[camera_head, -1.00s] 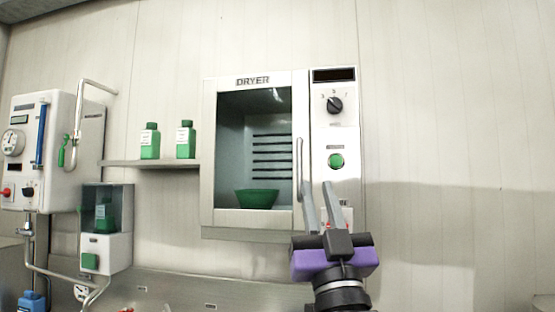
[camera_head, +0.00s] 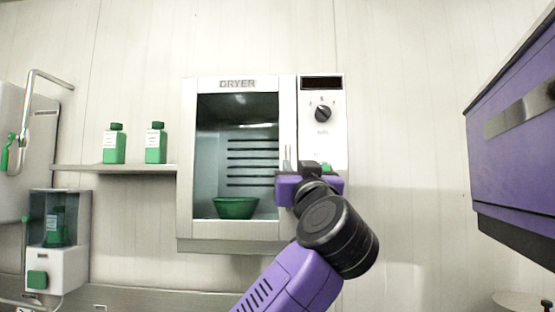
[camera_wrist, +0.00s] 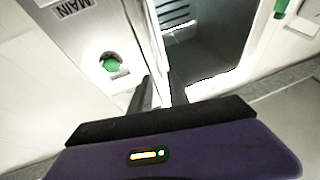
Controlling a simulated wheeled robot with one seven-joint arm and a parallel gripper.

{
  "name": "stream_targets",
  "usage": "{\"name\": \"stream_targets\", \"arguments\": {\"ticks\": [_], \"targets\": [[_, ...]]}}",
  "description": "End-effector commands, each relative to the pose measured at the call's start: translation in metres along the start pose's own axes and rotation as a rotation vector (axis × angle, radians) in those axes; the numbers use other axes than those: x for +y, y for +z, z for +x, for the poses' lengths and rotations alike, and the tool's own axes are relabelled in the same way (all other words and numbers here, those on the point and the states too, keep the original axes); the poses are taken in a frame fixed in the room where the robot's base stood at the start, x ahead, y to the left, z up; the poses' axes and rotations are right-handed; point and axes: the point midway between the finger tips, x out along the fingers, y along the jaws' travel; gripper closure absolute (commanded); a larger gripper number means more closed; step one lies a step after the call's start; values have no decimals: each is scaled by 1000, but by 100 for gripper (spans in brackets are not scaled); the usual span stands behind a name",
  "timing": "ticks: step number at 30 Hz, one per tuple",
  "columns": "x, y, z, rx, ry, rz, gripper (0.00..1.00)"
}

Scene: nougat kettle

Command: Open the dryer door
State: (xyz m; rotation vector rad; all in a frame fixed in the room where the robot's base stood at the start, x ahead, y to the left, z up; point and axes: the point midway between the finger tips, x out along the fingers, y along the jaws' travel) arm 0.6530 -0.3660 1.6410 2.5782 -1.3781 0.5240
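The dryer (camera_head: 236,84) hangs on the wall in the head view. Its door (camera_head: 187,160) has a large window and looks closed. A green bowl (camera_head: 234,207) shows behind the glass. The door's upright handle (camera_head: 287,152) is on its right side, largely hidden behind my gripper (camera_head: 291,162). In the wrist view my two dark fingers (camera_wrist: 161,92) point at the handle area, with a narrow bright strip between them. Whether they touch the handle or grip it cannot be told.
The control panel (camera_head: 322,140), with a black knob (camera_head: 323,114), is right of the door. Its green button shows in the wrist view (camera_wrist: 111,64). A shelf (camera_head: 110,169) with two green bottles and a dispenser (camera_head: 57,265) are to the left. A purple body (camera_head: 515,130) fills the right edge.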

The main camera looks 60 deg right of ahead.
Motion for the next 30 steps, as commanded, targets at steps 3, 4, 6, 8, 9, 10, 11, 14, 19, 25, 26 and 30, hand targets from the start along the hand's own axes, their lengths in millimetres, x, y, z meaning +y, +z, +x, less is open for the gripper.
{"name": "stream_targets", "arguments": {"ticks": [3, 4, 6, 8, 9, 10, 11, 14, 19, 25, 26, 30], "targets": [[-1, -1, 7, -4, -5, -19, 78], [-2, -1, 10, -4, -5, -19, 78], [-1, -2, 20, -4, -4, -17, 78], [-2, -2, 30, -5, -5, -17, 78], [-1, -2, 36, -4, -4, -16, 78], [-1, -2, 41, -4, -5, -16, 78], [-1, -2, 46, -4, -4, -17, 78], [-1, -2, 60, -3, -4, -15, 78], [-2, -1, 74, -2, -4, -17, 78], [-1, 1, 78, -1, -3, -15, 78], [-1, 1, 78, -1, -3, -16, 78], [-1, 1, 78, -1, -3, -16, 84]]}}
